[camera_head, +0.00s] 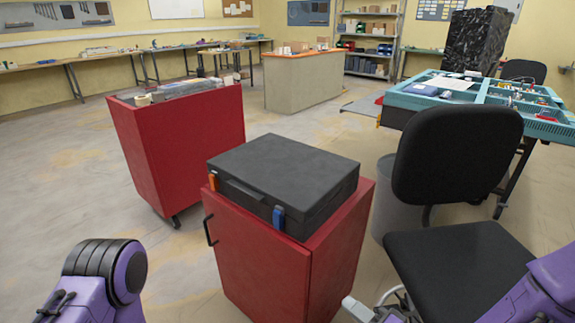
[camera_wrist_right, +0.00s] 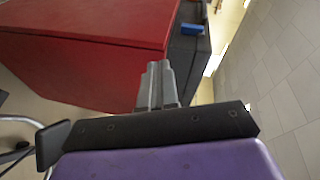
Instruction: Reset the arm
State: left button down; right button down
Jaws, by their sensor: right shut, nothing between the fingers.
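My right gripper (camera_head: 358,308) is at the bottom of the head view, just right of the red cabinet's lower part. In the right wrist view the right gripper (camera_wrist_right: 157,68) has its two grey fingers together, with nothing between them. In the head view my left arm (camera_head: 105,275) shows at the bottom left, but its gripper is out of the picture. A closed black case (camera_head: 285,175) with an orange and a blue latch lies on the red cabinet (camera_head: 258,268). The case (camera_wrist_right: 188,58) also shows in the right wrist view, beyond the fingers.
A second red cabinet (camera_head: 190,145) stands behind to the left. A black office chair (camera_head: 455,160) is close on the right, before a teal workbench (camera_head: 470,88) and a grey bin (camera_head: 385,215). The floor is open between the left cabinet and my left arm.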

jog(key=s+d+f+g+h, duration=0.2)
jog(key=d+f+h, duration=0.3)
jog(key=f+h, duration=0.15)
jog(key=s+d+f+g+h+p, duration=0.1)
jog(key=s+d+f+g+h, duration=0.2)
jog(key=s, duration=0.7)
jog(key=s+d+f+g+h+p, duration=0.2)
jog(key=s+d+f+g+h, duration=0.1)
jog(key=s+d+f, duration=0.4)
jog(key=s+f+g, duration=0.1)
jog(key=s+f, duration=0.1)
jog(key=s, duration=0.1)
jog(key=shift+d+f+n+h+p, duration=0.2)
jog(key=shift+d+n+h+p, duration=0.1)
jog(key=shift+d+n+h, duration=0.1)
jog(key=shift+s, duration=0.1)
